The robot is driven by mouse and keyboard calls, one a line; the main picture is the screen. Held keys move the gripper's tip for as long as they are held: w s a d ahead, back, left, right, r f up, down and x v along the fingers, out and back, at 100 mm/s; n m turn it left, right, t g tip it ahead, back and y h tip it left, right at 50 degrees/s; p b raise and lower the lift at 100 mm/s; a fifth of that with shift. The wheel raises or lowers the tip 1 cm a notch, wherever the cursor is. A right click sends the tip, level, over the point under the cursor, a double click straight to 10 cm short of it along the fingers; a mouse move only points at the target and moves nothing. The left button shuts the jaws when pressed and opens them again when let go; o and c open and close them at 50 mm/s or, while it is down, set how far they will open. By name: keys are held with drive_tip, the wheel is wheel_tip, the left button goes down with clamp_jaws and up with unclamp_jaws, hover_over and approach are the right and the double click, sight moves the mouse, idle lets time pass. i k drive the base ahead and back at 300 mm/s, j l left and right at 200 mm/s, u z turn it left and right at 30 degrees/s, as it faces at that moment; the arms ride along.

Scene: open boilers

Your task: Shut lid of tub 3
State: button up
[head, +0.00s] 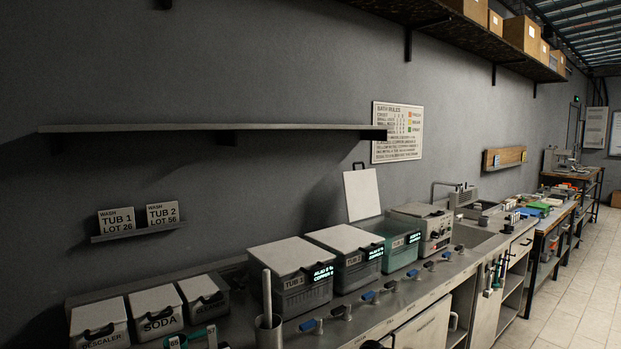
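Three lidded tubs stand in a row on the metal counter. The third one, tub 3 (403,252), is teal and see-through, to the right of tub 2 (358,273). Its pale lid (362,195) stands up at the back of the tub, leaning near the wall, with a dark handle at its top edge. The tub's top is open. Tub 1 (304,297) and tub 2 have their pale lids lying flat and shut. My gripper is not in view.
A wall shelf (180,128) runs above the tubs at left. A control box (421,229) stands just right of tub 3. Several blue-handled taps (368,297) line the counter front. Descaler and soda bins (156,313) and a metal cup (268,330) stand at left.

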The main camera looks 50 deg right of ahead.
sight(361, 191)
drive_tip(key=i+z, duration=0.1)
drive_tip(key=z, duration=0.4)
drive_tip(key=i+l+z, duration=0.1)
drive_tip(key=z, duration=0.35)
drive_tip(key=i+z, duration=0.1)
drive_tip(key=z, duration=0.4)
drive_tip(key=i+z, duration=0.1)
drive_tip(key=z, duration=0.4)
